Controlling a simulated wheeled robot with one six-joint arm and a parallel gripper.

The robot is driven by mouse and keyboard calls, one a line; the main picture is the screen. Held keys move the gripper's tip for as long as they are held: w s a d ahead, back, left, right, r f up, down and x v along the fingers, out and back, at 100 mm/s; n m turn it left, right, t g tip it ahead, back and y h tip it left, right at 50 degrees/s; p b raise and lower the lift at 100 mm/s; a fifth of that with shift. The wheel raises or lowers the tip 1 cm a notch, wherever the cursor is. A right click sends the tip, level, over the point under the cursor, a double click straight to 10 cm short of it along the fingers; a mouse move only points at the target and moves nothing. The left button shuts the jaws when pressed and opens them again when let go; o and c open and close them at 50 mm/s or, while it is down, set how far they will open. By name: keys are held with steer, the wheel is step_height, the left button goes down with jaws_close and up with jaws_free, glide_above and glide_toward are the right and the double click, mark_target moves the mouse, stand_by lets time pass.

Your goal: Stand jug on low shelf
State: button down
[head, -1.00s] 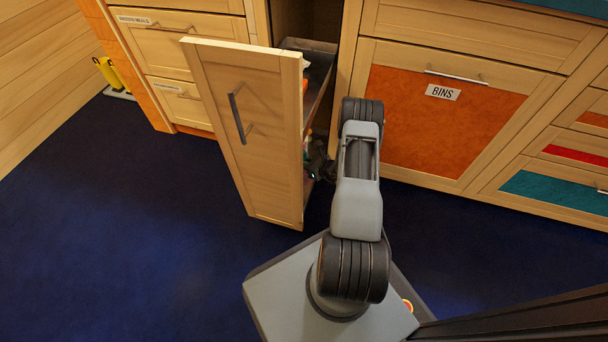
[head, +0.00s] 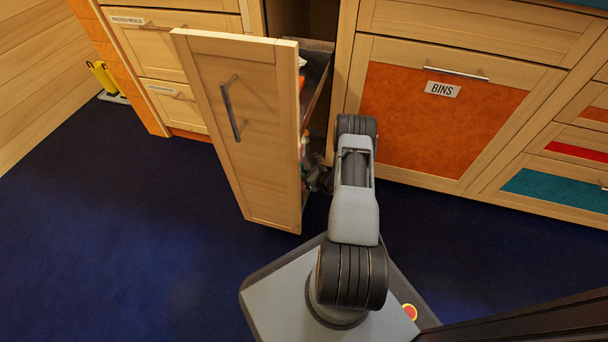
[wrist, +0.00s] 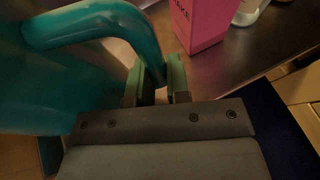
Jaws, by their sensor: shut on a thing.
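The teal jug (wrist: 70,75) fills the left of the wrist view, with its curved handle (wrist: 95,22) at the top. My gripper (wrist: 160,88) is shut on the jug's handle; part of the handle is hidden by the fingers. In the head view my gripper (head: 318,180) is at the right side of the open pull-out unit, just behind its wooden front (head: 240,125). A dark metal shelf (wrist: 225,75) lies beyond the fingers. The jug's base is out of view, so I cannot tell whether it touches a shelf.
A pink carton (wrist: 203,22) stands on the metal shelf close beyond the gripper, with a pale container (wrist: 248,10) behind it. The pull-out's upper tray (head: 318,62) hangs above. The closed bins front (head: 440,125) is on the right. Blue floor (head: 110,230) is clear on the left.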

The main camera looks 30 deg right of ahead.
steer(key=c, duration=1.1)
jaws_free()
steer(key=shift+r, duration=0.15)
steer(key=p+v, duration=0.4)
steer(key=v, duration=0.8)
steer(key=shift+p, duration=0.3)
